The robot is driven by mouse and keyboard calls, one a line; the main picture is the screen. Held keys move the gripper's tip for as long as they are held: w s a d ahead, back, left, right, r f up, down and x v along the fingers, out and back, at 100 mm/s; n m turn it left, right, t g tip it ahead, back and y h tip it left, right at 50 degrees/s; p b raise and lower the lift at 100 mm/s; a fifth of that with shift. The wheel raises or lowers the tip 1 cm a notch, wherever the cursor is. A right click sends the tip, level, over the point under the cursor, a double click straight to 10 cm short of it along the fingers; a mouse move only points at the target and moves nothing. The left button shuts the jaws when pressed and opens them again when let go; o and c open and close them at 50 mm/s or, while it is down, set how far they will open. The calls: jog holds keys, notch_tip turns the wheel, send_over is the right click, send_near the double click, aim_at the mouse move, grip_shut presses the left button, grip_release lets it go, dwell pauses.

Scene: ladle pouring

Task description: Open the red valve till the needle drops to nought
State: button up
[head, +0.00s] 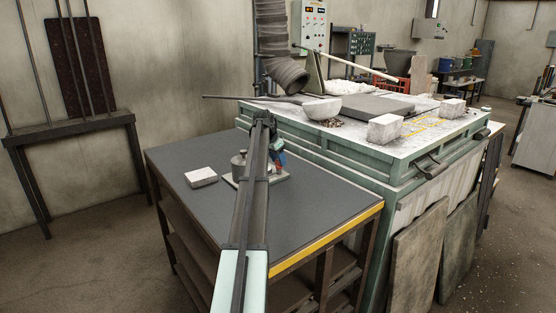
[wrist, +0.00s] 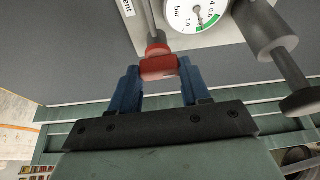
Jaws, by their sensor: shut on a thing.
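The red valve handle (wrist: 159,67) sits between the blue fingers of my gripper (wrist: 160,74) in the wrist view, which are shut on it. A grey stem runs up from the handle. The round white gauge (wrist: 190,10) stands just beyond, cut off by the top edge; it has a green arc and the word "bar". A dark needle shows on its face, but I cannot read its value surely. In the head view, my arm hides much of the fixture; a bit of red (head: 281,159) shows beside my gripper (head: 277,150).
A grey cylindrical part (head: 239,165) stands left of my arm, with a pale block (head: 200,177) on the dark table (head: 310,215). The green-sided casting bench (head: 345,165) behind holds a ladle bowl (head: 322,109) and pale blocks. The table's front right is clear.

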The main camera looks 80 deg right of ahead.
jog(key=n+t+h, duration=0.1)
jog(key=n, duration=0.3)
jog(key=shift+s+a, duration=0.1)
jog(key=shift+s, duration=0.05)
jog(key=n+t, duration=0.2)
jog(key=n, duration=0.2)
jog(key=shift+s+n, duration=0.1)
jog(key=shift+n, duration=0.3)
jog(key=n, duration=0.2)
jog(key=n+t, duration=0.1)
jog(key=n, duration=0.1)
jog(key=shift+s+t, duration=0.15)
jog(key=shift+t, duration=0.15)
jog(key=shift+n+t+y, duration=0.6)
jog(key=shift+n+t, duration=0.1)
jog(key=shift+n, duration=1.8)
jog(key=o, duration=1.1)
jog(key=shift+c, duration=0.2)
jog(key=shift+r, duration=0.1)
